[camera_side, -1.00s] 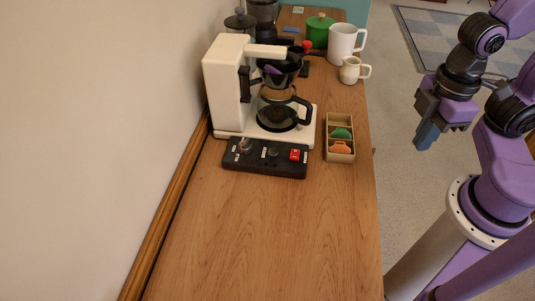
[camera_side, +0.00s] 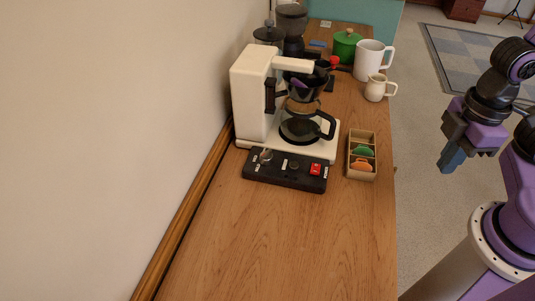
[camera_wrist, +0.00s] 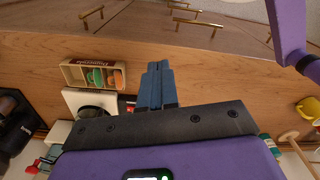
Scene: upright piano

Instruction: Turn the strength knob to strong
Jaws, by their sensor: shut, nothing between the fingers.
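A black control box (camera_side: 285,170) lies on the wooden counter in front of the white coffee maker (camera_side: 257,92). It carries a silver knob (camera_side: 265,156) at its left, a dark round knob (camera_side: 293,165) in the middle and a red switch (camera_side: 315,169) at its right. The labels are too small to read, so I cannot tell which knob is for strength or its exact setting. My gripper (camera_side: 449,163) is shut and empty, off the counter's right side and well apart from the box. Its closed fingers also show in the wrist view (camera_wrist: 157,85).
A wooden tray (camera_side: 361,174) with green and orange items stands right of the coffee maker. A glass carafe (camera_side: 300,129) sits on the maker. A white jug (camera_side: 375,87), a white mug (camera_side: 369,60) and a green pot (camera_side: 346,46) stand behind. The front counter is clear.

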